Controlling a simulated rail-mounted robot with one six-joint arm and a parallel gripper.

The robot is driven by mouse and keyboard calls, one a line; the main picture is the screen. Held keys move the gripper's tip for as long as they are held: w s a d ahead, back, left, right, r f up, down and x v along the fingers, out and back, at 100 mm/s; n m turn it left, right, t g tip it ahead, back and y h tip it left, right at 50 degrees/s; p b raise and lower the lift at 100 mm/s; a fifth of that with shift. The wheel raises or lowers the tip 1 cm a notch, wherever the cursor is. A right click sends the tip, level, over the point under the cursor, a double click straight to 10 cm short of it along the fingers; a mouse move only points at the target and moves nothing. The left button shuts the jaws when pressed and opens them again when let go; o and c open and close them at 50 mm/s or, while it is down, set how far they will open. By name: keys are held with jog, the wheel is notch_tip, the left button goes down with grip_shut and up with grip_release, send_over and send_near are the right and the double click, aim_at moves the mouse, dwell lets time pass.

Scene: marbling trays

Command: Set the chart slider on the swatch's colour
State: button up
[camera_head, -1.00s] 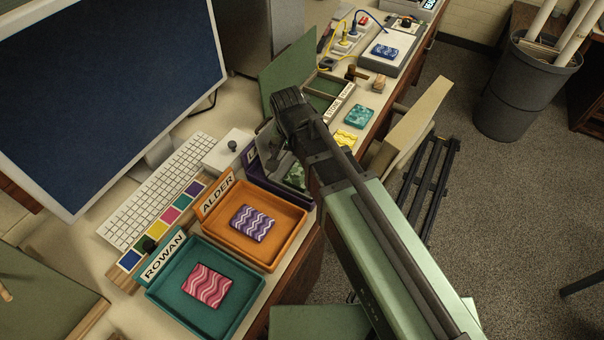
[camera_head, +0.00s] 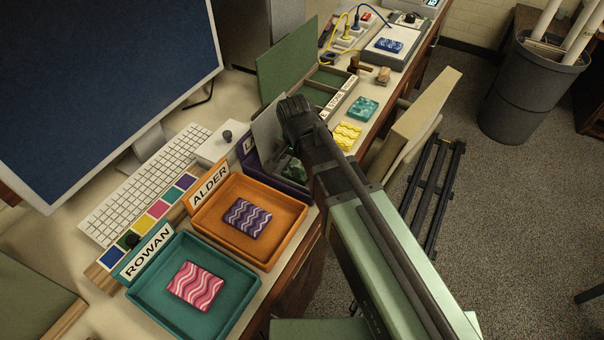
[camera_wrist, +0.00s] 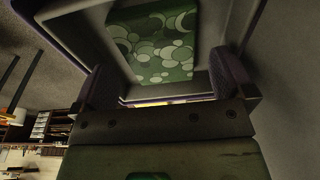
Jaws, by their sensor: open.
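The swatch is likely the green card with pale circles (camera_wrist: 152,48), lying flat in the purple tray (camera_head: 250,163); in the head view it is mostly hidden by my arm. My gripper (camera_wrist: 163,82) is open, its two fingers apart with nothing between them, over this tray and just short of the card in the wrist view. In the head view my arm hides its fingertips. The colour chart (camera_head: 95,276) lies along the keyboard, with blue, green, yellow, pink, teal and purple patches. Its black slider knob (camera_head: 132,241) is near the blue end, beside the green patch, partly covering it.
Orange ALDER (camera_head: 282,248) and teal ROWAN (camera_head: 165,318) trays stand in front of the chart with raised name plates. The keyboard (camera_head: 140,190) and monitor (camera_head: 100,80) are behind it. A grey box with a knob (camera_head: 215,148) stands near its purple end.

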notch_tip(320, 180, down, 2)
jog(key=shift+w+f+b, duration=0.15)
jog(key=shift+f+b, duration=0.05)
jog(key=shift+b, duration=0.25)
jog(key=shift+d+r, duration=0.1)
jog(key=shift+r, duration=0.1)
jog(key=c, duration=1)
jog(key=shift+r+p, duration=0.1)
jog(key=shift+p, duration=0.2)
notch_tip(320, 180, up, 20)
jog(key=p, duration=2)
jog(key=shift+f+b, duration=2.5)
